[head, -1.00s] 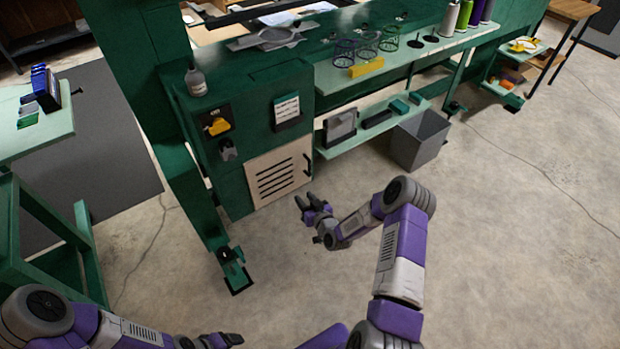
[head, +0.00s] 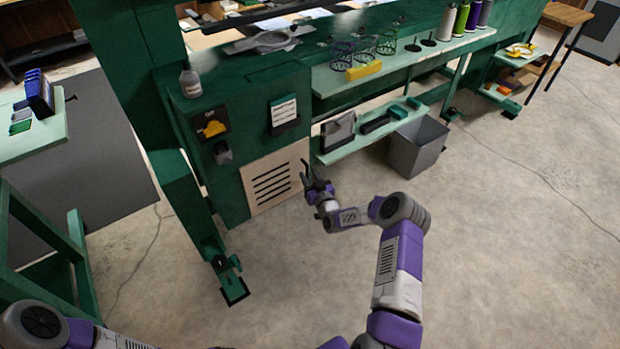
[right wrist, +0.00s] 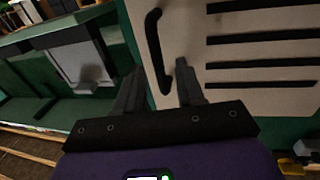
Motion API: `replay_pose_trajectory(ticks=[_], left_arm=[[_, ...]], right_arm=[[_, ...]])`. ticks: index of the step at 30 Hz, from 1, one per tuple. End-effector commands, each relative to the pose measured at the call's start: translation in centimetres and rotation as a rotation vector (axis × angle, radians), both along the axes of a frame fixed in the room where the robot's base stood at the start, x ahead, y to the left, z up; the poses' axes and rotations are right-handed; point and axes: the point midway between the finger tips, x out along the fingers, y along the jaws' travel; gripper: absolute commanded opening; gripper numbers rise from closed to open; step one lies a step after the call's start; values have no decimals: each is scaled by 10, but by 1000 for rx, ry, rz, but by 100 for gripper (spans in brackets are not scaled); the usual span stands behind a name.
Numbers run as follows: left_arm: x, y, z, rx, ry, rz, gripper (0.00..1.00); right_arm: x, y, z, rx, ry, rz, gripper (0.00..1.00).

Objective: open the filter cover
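The filter cover (head: 274,182) is a cream panel with dark horizontal slots, closed flush on the front of the green cabinet. In the right wrist view the cover (right wrist: 225,55) fills the upper right. Its black upright bar handle (right wrist: 154,45) is near the cover's left edge there. My right gripper (head: 316,181) is at the cover's right edge in the head view, by the handle. In the right wrist view its fingers (right wrist: 160,70) are apart, with the handle's lower part appearing between them; contact cannot be told. My left gripper is out of view.
A grey bin (head: 418,148) stands on the floor right of the cabinet. A low green shelf (head: 345,149) holds a grey framed panel and small trays. The floor before the cabinet is clear.

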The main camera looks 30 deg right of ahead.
Motion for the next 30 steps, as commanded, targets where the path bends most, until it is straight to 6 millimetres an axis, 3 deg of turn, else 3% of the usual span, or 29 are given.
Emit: replay_pose_trajectory(ticks=[2,9,23,30], left_arm=[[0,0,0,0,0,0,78],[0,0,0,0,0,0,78],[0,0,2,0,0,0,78],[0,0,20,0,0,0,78]], right_arm=[[0,0,0,0,0,0,38],[0,0,0,0,0,0,1],[-3,0,0,0,1,-8,0],[-23,4,3,3,5,-90,0]])
